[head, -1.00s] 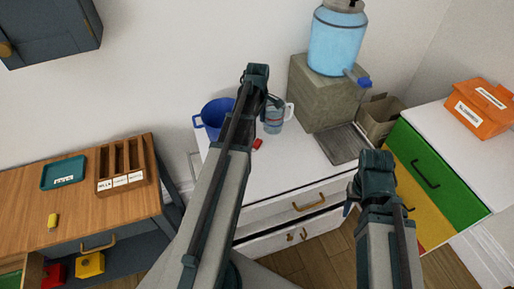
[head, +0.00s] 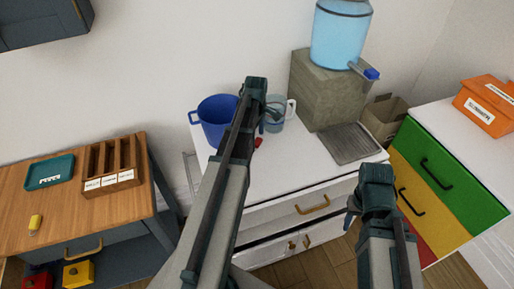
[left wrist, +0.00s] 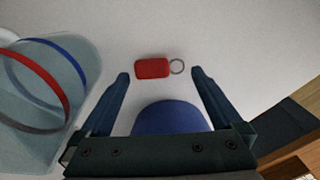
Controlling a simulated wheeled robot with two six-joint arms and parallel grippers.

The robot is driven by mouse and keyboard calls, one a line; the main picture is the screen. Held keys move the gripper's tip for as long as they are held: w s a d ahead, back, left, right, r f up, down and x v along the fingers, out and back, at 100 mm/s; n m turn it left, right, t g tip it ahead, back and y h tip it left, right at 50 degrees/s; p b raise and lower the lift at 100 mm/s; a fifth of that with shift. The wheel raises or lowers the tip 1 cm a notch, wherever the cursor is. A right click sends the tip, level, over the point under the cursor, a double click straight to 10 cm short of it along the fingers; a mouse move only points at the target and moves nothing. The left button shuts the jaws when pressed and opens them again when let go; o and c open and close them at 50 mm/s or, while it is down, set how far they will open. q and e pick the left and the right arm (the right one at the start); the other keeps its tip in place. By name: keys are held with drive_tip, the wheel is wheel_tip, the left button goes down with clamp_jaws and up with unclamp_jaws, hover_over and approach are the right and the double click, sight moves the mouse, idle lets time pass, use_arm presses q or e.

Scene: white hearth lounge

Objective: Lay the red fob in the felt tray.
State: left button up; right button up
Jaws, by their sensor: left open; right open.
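The red fob (head: 258,142) lies on the white counter in front of the clear jug. In the left wrist view the fob (left wrist: 153,67) lies flat, with its metal ring to the right, just beyond the fingertips. My left gripper (head: 266,116) is open and empty above the counter; in the left wrist view its fingers (left wrist: 160,75) stand apart. A teal tray (head: 50,168) with a white label, seemingly the felt tray, sits empty on the wooden table at left. My right gripper (head: 354,207) is open in front of the counter, its jaws partly hidden.
A blue pot (head: 215,122) and a clear jug (head: 274,121) stand close to the fob. The jug (left wrist: 40,110) is left of the fingers in the wrist view. A water dispenser (head: 327,90) is behind.

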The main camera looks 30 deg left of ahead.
use_arm(q)
wheel_tip(320, 180, down, 2)
drive_tip(key=shift+f+b, duration=0.25)
drive_tip(key=shift+b, duration=0.45)
drive_tip(key=shift+r, duration=0.1)
use_arm(e)
wheel_tip(320, 180, down, 2)
drive_tip(key=shift+f, duration=0.15)
use_arm(q)
drive_tip(key=c, duration=1.2)
drive_tip(key=shift+o, duration=0.2)
drive_tip(key=shift+r, duration=0.1)
wheel_tip(320, 180, up, 3)
drive_tip(key=p, duration=0.3)
drive_tip(key=shift+r+p, duration=0.3)
drive_tip(key=shift+p, duration=0.15)
drive_tip(key=s+d, duration=0.2)
drive_tip(key=s, duration=0.2)
drive_tip(key=s+d+p, duration=0.1)
drive_tip(key=s+d, duration=0.2)
drive_tip(key=s, duration=0.2)
drive_tip(key=s+d+r, duration=0.1)
drive_tip(key=s+d, duration=0.2)
drive_tip(key=s, duration=0.1)
drive_tip(key=shift+s+d+r, duration=0.1)
drive_tip(key=shift+s+d, duration=0.15)
drive_tip(key=shift+s, duration=0.05)
use_arm(e)
wheel_tip(320, 180, up, 5)
drive_tip(key=shift+r, duration=0.1)
